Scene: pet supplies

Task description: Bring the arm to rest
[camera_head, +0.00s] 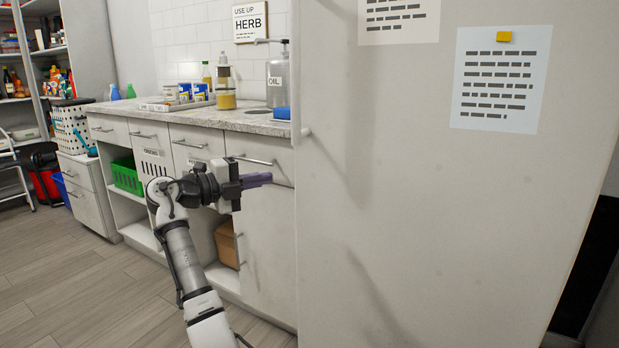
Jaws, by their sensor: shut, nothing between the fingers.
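My arm rises from the lower middle of the view and bends at a joint near the counter front. My gripper (264,179) is at its end, pointing right, with its dark purple-grey fingers together and nothing seen between them. It is in front of the drawer fronts in the picture, left of the large pale panel. I cannot tell how far the fingers are from the drawers or the panel.
The large pale panel (430,220) with paper notices fills the right side. The counter (240,120) carries bottles, cans and a dispenser. A green basket (127,176) and a brown box (227,244) sit in open compartments below. Wooden floor (70,270) is clear at left.

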